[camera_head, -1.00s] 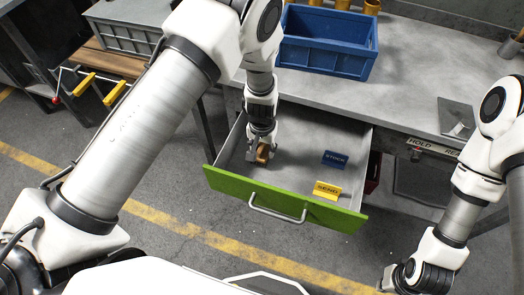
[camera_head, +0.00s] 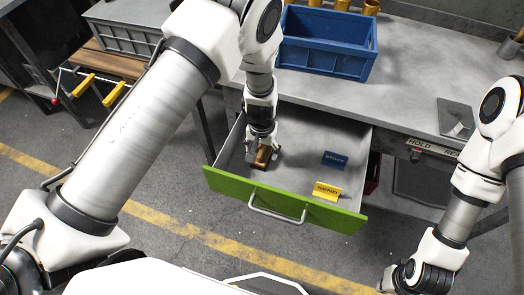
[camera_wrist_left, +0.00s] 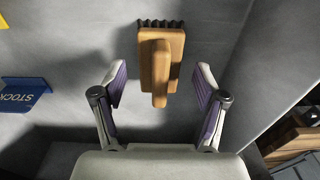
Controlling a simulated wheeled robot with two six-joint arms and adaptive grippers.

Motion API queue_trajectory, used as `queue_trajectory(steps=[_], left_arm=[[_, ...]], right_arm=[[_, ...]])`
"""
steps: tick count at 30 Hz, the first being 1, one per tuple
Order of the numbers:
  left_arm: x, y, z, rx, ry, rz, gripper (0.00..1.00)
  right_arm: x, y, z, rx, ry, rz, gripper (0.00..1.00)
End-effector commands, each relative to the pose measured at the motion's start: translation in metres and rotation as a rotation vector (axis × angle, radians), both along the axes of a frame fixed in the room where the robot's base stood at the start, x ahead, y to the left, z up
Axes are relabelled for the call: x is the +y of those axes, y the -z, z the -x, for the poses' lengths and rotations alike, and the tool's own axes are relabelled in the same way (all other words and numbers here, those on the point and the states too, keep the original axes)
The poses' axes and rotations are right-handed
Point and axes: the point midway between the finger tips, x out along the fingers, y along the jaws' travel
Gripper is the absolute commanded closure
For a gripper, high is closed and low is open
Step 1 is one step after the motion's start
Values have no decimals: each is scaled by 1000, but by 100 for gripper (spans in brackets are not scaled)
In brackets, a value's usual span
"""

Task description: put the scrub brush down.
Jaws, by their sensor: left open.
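The scrub brush (camera_head: 263,156), with a brown wooden body and dark bristles, lies in the open drawer (camera_head: 300,205) with the green front, near its left side. In the left wrist view the brush (camera_wrist_left: 160,62) shows its handle pointing toward my gripper. My left gripper (camera_wrist_left: 160,84) is open, with a purple-padded finger on each side of the handle's end and a gap on both sides. In the head view my left gripper (camera_head: 262,145) is partly hidden, low inside the drawer. My right gripper (camera_head: 390,282) hangs at the lower right, its fingers unclear.
A blue STOCK sign (camera_head: 335,159) and a yellow sign (camera_head: 326,191) stand in the drawer's right part. A blue crate (camera_head: 325,62) is on the bench (camera_head: 412,85) behind. The drawer floor between brush and signs is clear.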

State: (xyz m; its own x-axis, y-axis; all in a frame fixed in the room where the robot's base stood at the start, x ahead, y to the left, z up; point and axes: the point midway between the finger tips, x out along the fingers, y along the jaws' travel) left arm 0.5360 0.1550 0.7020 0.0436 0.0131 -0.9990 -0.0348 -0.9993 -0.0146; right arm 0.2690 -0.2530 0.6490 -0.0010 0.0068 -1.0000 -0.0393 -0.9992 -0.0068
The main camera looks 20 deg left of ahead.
Motion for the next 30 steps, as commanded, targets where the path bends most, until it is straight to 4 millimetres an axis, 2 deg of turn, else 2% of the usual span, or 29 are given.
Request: queue_trajectory(steps=[6, 12, 16, 30], left_arm=[[-1, -57, 1, -5, 0, -1, 28], [-1, -96, 4, -2, 0, 0, 28], [-1, -105, 5, -1, 0, 0, 28], [-1, -105, 5, 0, 0, 0, 28]], right_arm=[[0, -1, 0, 0, 0, 0, 100], [0, 0, 0, 0, 0, 0, 100], [0, 0, 0, 0, 0, 0, 100], [0, -1, 0, 0, 0, 0, 100]])
